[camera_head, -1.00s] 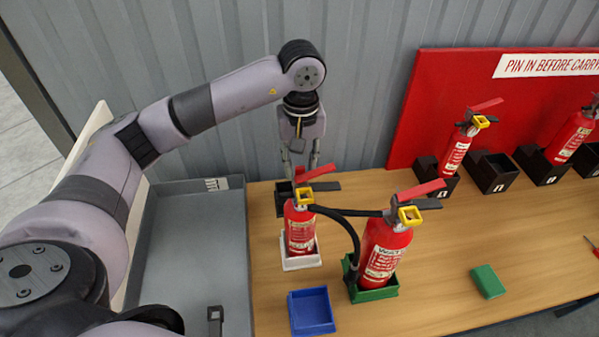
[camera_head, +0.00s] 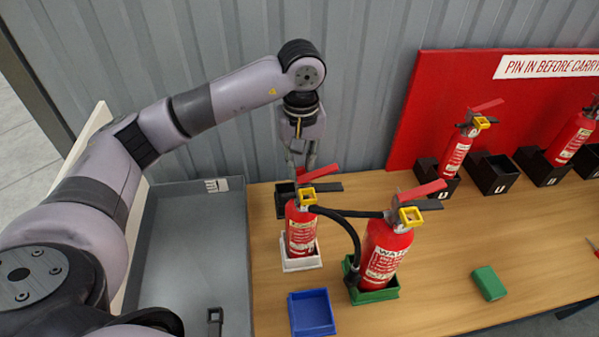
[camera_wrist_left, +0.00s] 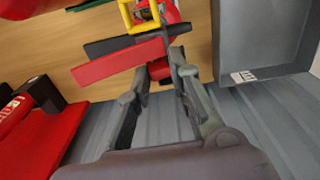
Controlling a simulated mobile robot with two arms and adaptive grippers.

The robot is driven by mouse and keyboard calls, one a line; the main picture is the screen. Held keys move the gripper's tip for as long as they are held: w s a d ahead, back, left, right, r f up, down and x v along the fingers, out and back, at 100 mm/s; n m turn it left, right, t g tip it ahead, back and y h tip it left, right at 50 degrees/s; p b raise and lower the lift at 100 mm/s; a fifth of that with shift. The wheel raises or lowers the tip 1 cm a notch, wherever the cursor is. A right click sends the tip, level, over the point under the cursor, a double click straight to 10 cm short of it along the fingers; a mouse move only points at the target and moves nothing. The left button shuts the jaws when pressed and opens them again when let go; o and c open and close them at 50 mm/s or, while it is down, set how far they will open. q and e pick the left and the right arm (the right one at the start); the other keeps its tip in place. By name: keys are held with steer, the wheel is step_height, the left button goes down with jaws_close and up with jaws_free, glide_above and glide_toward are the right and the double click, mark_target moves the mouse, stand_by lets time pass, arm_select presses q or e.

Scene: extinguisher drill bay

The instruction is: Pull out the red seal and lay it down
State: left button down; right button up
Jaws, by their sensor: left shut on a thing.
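A red extinguisher (camera_head: 300,228) stands upright in a white holder (camera_head: 302,263), with a red upper lever (camera_head: 322,179), a dark lower lever and a yellow square part (camera_head: 306,196) on its head. My left gripper (camera_head: 301,170) points down just behind that head. In the left wrist view, the left gripper (camera_wrist_left: 163,66) is shut on a small red piece, seemingly the red seal (camera_wrist_left: 159,71), beside the levers. The seal is partly hidden by the fingers. My right gripper is not in view.
A second extinguisher (camera_head: 384,254) stands close by in a green holder (camera_head: 374,295), its black hose nearby. An open blue box (camera_head: 312,312) sits in front. A grey tray (camera_head: 190,247) lies left. A green block (camera_head: 488,283) lies right, with bare tabletop around it.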

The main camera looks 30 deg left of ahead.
arm_select(q)
steer(key=shift+r, duration=0.15)
steer(key=shift+a+r+p, duration=0.1)
steer(key=shift+r+p, duration=0.2)
steer(key=shift+r, duration=0.05)
steer(key=shift+s+a+r+p, duration=0.15)
steer(key=shift+r+p, duration=0.1)
steer(key=shift+r, duration=0.4)
steer(key=shift+s+a+r+p, duration=0.1)
steer(key=shift+r+p, duration=0.2)
steer(key=shift+r, duration=0.3)
steer(key=shift+s+a+r+p, duration=0.15)
steer(key=shift+r+p, duration=0.1)
steer(key=shift+r, duration=0.4)
steer(key=shift+r, duration=0.1)
step_height(320, 180, up, 3)
steer(key=shift+s+f+p, duration=0.1)
steer(key=shift+p, duration=0.7)
